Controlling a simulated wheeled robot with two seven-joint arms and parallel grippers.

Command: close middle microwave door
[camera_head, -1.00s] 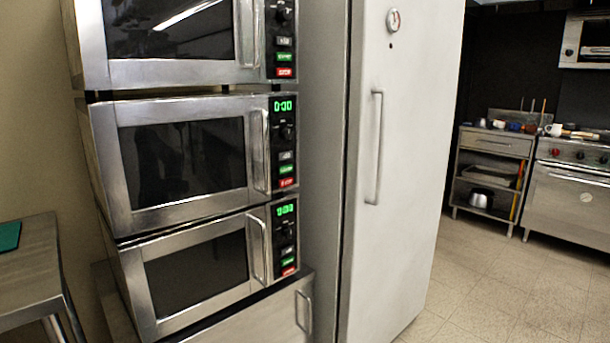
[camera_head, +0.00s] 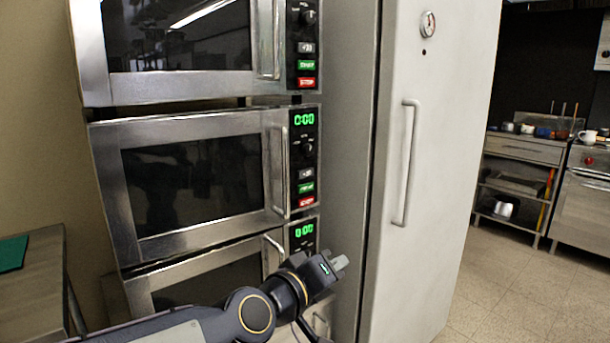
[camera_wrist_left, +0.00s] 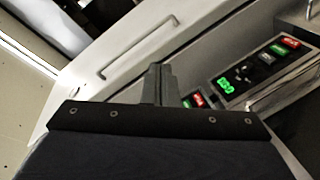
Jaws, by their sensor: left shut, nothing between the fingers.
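The middle microwave (camera_head: 105,190) stands in a stack of three, steel with a dark window. Its door (camera_head: 190,182) looks flush with the control panel (camera_head: 304,160); I cannot tell whether a small gap remains. Its upright bar handle (camera_head: 282,170) is at the door's right side. My left gripper (camera_head: 341,263) is shut and empty, below and to the right of that handle, in front of the lower microwave's right side and apart from the middle door. In the left wrist view its shut fingers (camera_wrist_left: 160,86) point towards the appliance fronts. My right gripper is not in view.
The upper microwave (camera_head: 88,50) and lower microwave (camera_head: 140,292) sit above and below. A tall white fridge (camera_head: 440,150) with a long handle (camera_head: 406,162) stands close on the right. A steel table (camera_head: 35,300) is at the left. Open floor (camera_head: 520,290) lies at the right.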

